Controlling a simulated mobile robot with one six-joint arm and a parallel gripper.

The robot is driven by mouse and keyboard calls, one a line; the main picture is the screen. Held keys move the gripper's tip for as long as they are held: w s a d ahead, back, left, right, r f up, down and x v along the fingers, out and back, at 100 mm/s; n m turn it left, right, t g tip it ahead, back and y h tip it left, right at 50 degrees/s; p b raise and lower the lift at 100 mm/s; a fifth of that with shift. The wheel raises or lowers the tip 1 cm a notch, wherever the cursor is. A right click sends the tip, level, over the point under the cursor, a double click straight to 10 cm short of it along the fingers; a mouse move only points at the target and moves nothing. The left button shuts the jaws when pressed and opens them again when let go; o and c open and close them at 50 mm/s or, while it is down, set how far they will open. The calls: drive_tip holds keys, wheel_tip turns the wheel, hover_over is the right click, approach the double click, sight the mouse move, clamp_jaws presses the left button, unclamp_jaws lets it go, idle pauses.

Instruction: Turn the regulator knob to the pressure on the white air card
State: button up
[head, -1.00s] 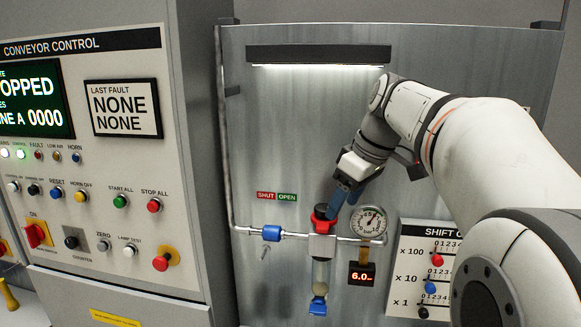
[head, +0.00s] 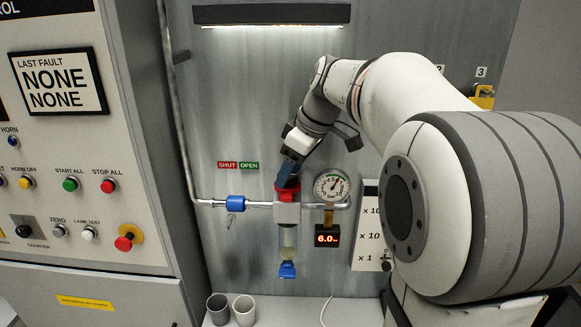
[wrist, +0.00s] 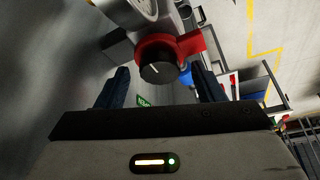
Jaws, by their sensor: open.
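The regulator knob (wrist: 158,68) is black with a white pointer line, inside a red collar with a tab. In the head view the red collar (head: 287,193) tops the regulator on the pipe, and my gripper's blue fingers (head: 289,174) hide the knob. In the wrist view my open gripper (wrist: 160,75) has one finger on each side of the knob, with gaps showing; I see no contact. The round gauge (head: 332,187) is right of the regulator. The readout (head: 327,236) below it shows 6.0. I cannot make out a white air card.
A blue valve piece (head: 237,202) sits on the pipe at left, under a SHUT/OPEN label (head: 238,165). A white panel (head: 369,245) with multipliers is partly behind my arm. Two cups (head: 230,308) stand on the ledge below. The conveyor control cabinet (head: 85,200) borders the left.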

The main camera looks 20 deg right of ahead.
drive_tip(key=c, duration=1)
drive_tip(key=m+b, duration=0.1)
drive_tip(key=m+t+h+b, duration=0.1)
drive_tip(key=m, duration=0.1)
drive_tip(key=shift+s+a+f, duration=0.1)
drive_tip(key=shift+a+f, duration=0.05)
drive_tip(key=shift+a, duration=0.05)
drive_tip(key=m, duration=0.2)
drive_tip(key=m+h+b, duration=0.1)
drive_tip(key=m, duration=0.1)
drive_tip(key=m+h, duration=0.1)
drive_tip(key=shift+a+m+t+b, duration=0.25)
drive_tip(key=shift+m+t+b, duration=0.05)
drive_tip(key=shift+m, duration=0.1)
drive_tip(key=m+h, duration=0.1)
drive_tip(key=m, duration=0.3)
drive_tip(key=shift+a+m+h, duration=0.2)
drive_tip(key=shift+m+h, duration=0.1)
drive_tip(key=shift+h, duration=0.1)
drive_tip(key=shift+a+m+g+h+b, duration=0.15)
drive_tip(key=shift+m+g+h+b, duration=0.4)
drive_tip(key=shift+m, duration=1.65)
